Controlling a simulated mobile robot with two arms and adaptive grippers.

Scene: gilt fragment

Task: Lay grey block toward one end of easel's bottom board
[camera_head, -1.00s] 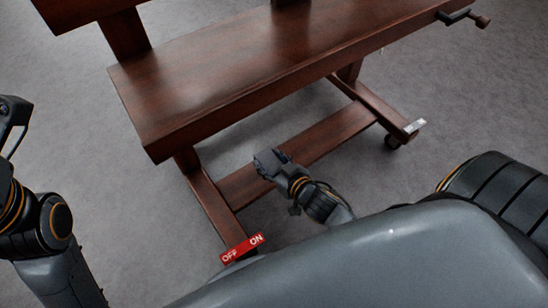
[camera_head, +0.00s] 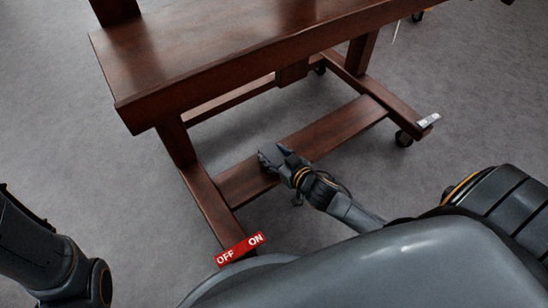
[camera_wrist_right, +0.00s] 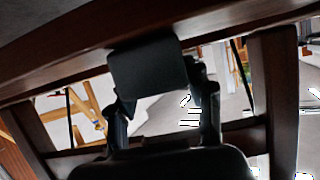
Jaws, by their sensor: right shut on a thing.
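The easel is dark reddish-brown wood, and its bottom board (camera_head: 335,127) runs low between two feet in the head view. My right gripper (camera_head: 268,156) is over the near edge of that board, closer to its left end. In the right wrist view my right gripper (camera_wrist_right: 165,95) is shut on the grey block (camera_wrist_right: 148,68), a dark, flat-faced piece between the fingers. In the head view the block is hard to separate from the gripper. My left gripper is out of view.
The easel's wide upper shelf (camera_head: 200,62) overhangs behind my right gripper. The left foot (camera_head: 210,200) and the right foot (camera_head: 395,105), on a caster, flank the board. A red OFF/ON label (camera_head: 240,249) is at the near left. Grey floor around is clear.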

